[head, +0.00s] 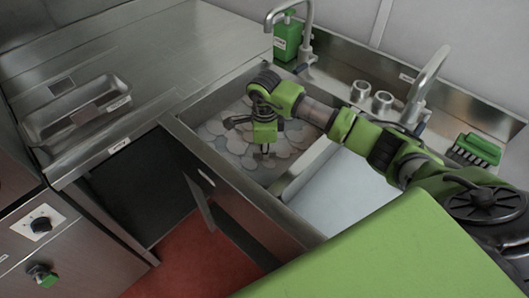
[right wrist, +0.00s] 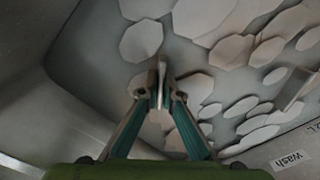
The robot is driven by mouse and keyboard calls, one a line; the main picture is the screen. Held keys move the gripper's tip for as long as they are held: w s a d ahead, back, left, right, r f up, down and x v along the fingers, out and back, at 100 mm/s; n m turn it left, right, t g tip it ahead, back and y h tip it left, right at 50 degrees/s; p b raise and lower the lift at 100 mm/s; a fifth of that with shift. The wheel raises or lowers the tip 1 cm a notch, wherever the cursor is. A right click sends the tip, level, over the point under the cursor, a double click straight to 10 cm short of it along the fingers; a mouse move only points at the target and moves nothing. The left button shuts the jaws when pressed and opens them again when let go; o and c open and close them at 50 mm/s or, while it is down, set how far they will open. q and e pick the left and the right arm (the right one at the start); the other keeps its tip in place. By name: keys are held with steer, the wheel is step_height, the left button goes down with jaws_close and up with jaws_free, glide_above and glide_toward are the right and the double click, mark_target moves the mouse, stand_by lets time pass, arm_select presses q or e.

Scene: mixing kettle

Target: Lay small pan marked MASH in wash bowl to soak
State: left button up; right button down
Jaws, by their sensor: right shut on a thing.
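My right gripper (head: 265,150) reaches down into the wash bowl (head: 190,118), the left basin of the steel sink. Pale foam-like flakes cover much of the bowl. In the right wrist view, my gripper (right wrist: 160,98) is shut on a thin upright grey piece (right wrist: 161,76), which I take for part of the small pan, seen edge-on. The rest of the pan cannot be made out, and no MASH mark is readable. A "wash" label (right wrist: 290,160) shows on the bowl's edge. My left gripper is out of view.
A second basin (head: 345,195) with pale contents lies right of a divider. Taps (head: 308,25) (head: 430,75), a green bottle (head: 287,37), two steel cups (head: 360,90) (head: 382,102) and a green brush (head: 475,150) stand behind. A metal tray (head: 60,132) is on the left counter.

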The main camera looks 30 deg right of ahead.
steer(key=c, duration=2.2)
jaws_free()
steer(key=shift+f, duration=0.1)
steer(key=shift+c, duration=0.2)
step_height(320, 180, up, 12)
steer(key=b, duration=0.2)
steer(key=shift+s, duration=0.15)
